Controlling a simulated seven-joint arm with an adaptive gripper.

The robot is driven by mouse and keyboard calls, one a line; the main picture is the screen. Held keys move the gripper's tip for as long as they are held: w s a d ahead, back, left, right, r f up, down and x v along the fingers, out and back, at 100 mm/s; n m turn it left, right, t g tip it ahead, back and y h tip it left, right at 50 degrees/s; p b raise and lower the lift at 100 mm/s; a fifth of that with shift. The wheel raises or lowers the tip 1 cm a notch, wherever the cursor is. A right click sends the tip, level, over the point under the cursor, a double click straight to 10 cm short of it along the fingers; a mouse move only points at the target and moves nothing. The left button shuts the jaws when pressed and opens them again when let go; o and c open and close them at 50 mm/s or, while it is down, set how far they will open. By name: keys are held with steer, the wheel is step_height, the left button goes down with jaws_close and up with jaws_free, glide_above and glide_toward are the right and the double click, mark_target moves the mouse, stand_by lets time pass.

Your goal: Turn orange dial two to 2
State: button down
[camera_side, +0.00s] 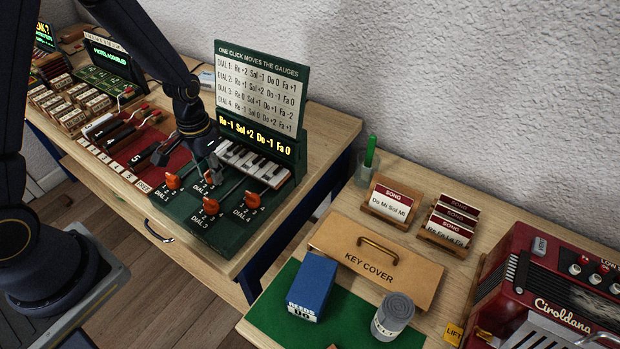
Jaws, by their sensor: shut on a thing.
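The green dial panel (228,241) lies on the left wooden desk and carries orange dials. My gripper (210,170) points down at the panel, shut on orange dial two (210,178), which is mostly hidden by the fingers. Its pointer setting cannot be made out. Orange dial one (172,181) is to the left, dial three (210,206) is in front, and dial four (252,200) is to the right. Behind the panel stands a sign board (258,88) listing what each dial does. Its lit display (253,135) reads Re -1 Sol +2 Do -1 Fa 0.
Black and white piano keys (254,163) sit just behind the dials. A red tray (150,150) with handled tools is to the left. A second desk holds the key cover (370,262), song cards (390,203), a blue reeds box (312,284), a can (393,315) and a red accordion (550,290).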

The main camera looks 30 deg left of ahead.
steer(key=c, duration=1.1)
jaws_free()
step_height(320, 180, up, 12)
steer(key=shift+r, duration=0.1)
